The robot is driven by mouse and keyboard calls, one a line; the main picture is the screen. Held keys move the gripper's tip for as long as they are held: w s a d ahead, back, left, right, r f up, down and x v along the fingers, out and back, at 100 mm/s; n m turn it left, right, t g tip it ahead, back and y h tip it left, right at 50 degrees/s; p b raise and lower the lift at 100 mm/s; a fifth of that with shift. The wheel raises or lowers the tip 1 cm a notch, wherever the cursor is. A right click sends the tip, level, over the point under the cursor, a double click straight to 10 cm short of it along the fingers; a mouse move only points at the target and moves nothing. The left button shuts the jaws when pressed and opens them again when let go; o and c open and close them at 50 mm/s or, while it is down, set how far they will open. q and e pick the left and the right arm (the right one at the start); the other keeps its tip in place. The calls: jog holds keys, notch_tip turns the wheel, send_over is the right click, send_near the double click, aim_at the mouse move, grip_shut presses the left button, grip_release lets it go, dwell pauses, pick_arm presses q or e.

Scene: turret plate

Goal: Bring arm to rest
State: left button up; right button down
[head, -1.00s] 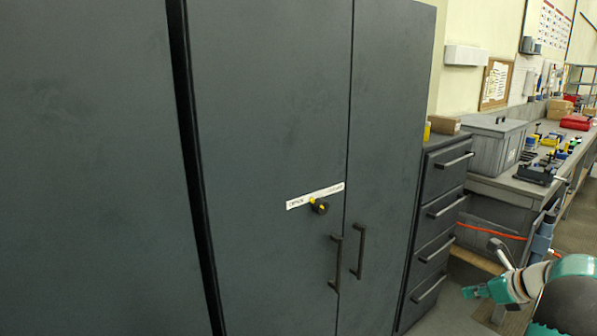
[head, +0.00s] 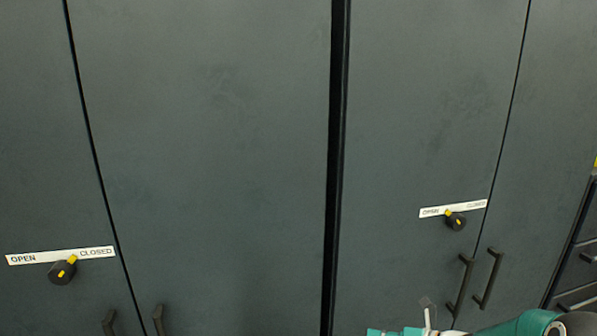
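Part of my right arm (head: 522,325), teal with pale joints, shows at the bottom right edge, in front of the cabinet's lower right part. My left arm and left gripper are out of the picture. What the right arm rests on or holds, if anything, is hidden below the frame.
Dark grey cabinets fill the view. A left knob (head: 62,271) and a right knob (head: 456,222) sit under OPEN/CLOSED labels. Door handles (head: 460,284) stick out behind my arm. A drawer unit (head: 577,277) stands at the far right.

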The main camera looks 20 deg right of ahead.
jog(key=w+a+f+m+g+y, duration=0.1)
jog(key=a+f+m, duration=0.15)
jog(key=a, duration=0.45)
jog(key=w+a+f+m, duration=0.1)
jog(key=a+f+m, duration=0.15)
jog(key=a, duration=0.45)
jog(key=s+a+f+m+g+h, duration=0.1)
jog(key=s+a+f+m+g, duration=0.1)
jog(key=s+a+f+m, duration=0.4)
jog(key=s+a+f+m+g, duration=0.25)
jog(key=a+m, duration=0.25)
jog(key=a, duration=0.3)
jog(key=s+d+f+m+g+h, duration=0.1)
jog(key=s+f+m+g, duration=0.1)
jog(key=s+m, duration=0.7)
jog(key=s+d+f+m+g+h, duration=0.1)
jog(key=s+f+m+g+h, duration=0.1)
jog(key=s+f+m, duration=0.3)
jog(key=s+m+g, duration=0.1)
jog(key=s+m, duration=0.2)
jog(key=m, duration=0.1)
jog(key=shift+s+f, duration=0.2)
jog(key=shift+s, duration=0.2)
jog(key=shift+d, duration=0.15)
